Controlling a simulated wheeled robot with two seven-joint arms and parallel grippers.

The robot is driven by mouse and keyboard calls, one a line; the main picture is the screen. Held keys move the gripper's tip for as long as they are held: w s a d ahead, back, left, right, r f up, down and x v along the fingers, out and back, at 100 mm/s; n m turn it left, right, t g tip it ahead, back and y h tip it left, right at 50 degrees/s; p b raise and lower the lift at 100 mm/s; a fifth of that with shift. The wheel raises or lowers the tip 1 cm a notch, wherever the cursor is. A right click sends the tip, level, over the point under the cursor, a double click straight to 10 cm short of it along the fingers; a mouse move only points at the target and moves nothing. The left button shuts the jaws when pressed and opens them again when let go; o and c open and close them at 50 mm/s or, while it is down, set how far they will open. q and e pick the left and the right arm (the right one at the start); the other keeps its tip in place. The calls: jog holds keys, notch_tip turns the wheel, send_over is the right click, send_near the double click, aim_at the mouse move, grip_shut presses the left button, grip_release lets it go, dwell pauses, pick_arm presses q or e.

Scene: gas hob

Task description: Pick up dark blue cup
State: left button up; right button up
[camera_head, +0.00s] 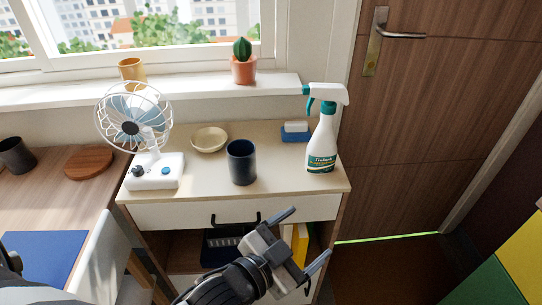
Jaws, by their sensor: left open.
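The dark blue cup (242,164) stands upright on top of the small cabinet (275,187), near its front edge and about mid-width. My left gripper (304,238) is in front of the cabinet, below and to the right of the cup in the picture. Its two fingers are spread apart with nothing between them, and it does not touch the cup. The gripper and its wrist hide part of the cabinet's open shelf. My right gripper is not in view.
On the cabinet, a white fan (153,170) and a shallow cream bowl (209,139) are left of the cup. A spray bottle (322,143) and a blue and white sponge (295,131) are right. A drawer handle (235,221) sticks out below. A desk (55,180) adjoins at left.

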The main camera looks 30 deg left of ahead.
pick_arm(q)
jog(key=w+d+r+m+h, duration=0.1)
jog(key=d+r+m+h, duration=0.3)
jog(key=r+m+h, duration=0.35)
jog(key=d+r+m+h, duration=0.4)
jog(key=r+m, duration=0.5)
jog(key=r, duration=0.1)
jog(key=s+d+r+m+g+h, duration=0.35)
jog(key=m+g, duration=0.45)
jog(key=m, duration=0.3)
jog(key=s+d+r+m+g+h, duration=0.25)
jog(key=s+m+g, duration=0.25)
jog(key=m+g, duration=0.45)
jog(key=m+t+y+b, duration=0.1)
jog(key=m+t+y, duration=0.6)
jog(key=m+y, duration=1.6)
send_over(242, 149)
jog(key=s+d, duration=0.4)
jog(key=s, duration=0.1)
notch_tip(242, 149, down, 12)
jog(key=n+y, duration=0.4)
jog(key=shift+g, duration=0.25)
jog(key=x, duration=0.6)
jog(key=shift+s+f, duration=0.1)
jog(key=c, duration=1.4)
